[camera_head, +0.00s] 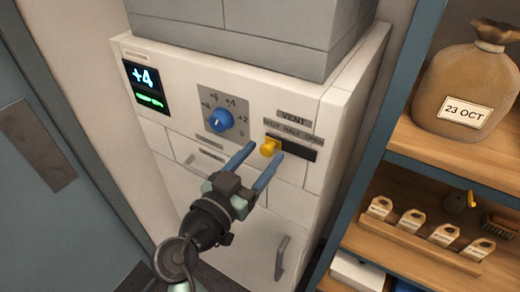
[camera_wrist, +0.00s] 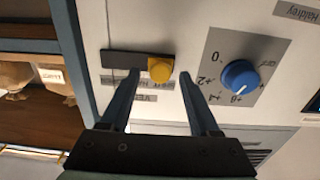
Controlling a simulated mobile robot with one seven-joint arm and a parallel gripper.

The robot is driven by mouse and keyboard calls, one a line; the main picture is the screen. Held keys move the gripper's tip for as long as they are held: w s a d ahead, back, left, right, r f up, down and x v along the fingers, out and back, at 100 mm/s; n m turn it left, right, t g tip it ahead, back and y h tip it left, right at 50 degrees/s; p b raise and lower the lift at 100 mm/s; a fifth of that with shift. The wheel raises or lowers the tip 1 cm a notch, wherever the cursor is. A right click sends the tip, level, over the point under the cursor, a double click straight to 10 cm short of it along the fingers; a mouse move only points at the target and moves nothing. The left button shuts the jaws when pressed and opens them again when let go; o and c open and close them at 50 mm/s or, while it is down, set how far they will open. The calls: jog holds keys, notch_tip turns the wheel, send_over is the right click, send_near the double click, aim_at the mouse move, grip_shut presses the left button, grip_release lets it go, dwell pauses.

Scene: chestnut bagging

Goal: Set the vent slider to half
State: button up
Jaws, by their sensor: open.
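The vent slider's yellow knob (camera_head: 270,147) sits at the left end of its dark slot (camera_head: 300,151) on the white cabinet front, below the "VENT" label (camera_head: 294,117). A row of small labels above the slot includes "HALF" at its middle. In the wrist view, turned over, the knob (camera_wrist: 160,69) is at the right end of the slot (camera_wrist: 118,60). My gripper (camera_head: 265,152) is open, its blue fingers on either side of the knob. In the wrist view gaps show between the knob and both fingers (camera_wrist: 159,76).
A blue dial (camera_head: 221,120) is left of the slider, with a display (camera_head: 147,86) reading +4 farther left. A blue-framed wooden shelf (camera_head: 430,165) stands close on the right, holding a sack (camera_head: 466,85) dated 23 OCT and several tags. A handle (camera_head: 281,257) projects below.

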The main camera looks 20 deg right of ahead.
grip_shut()
dwell(0.4)
dwell(1.1)
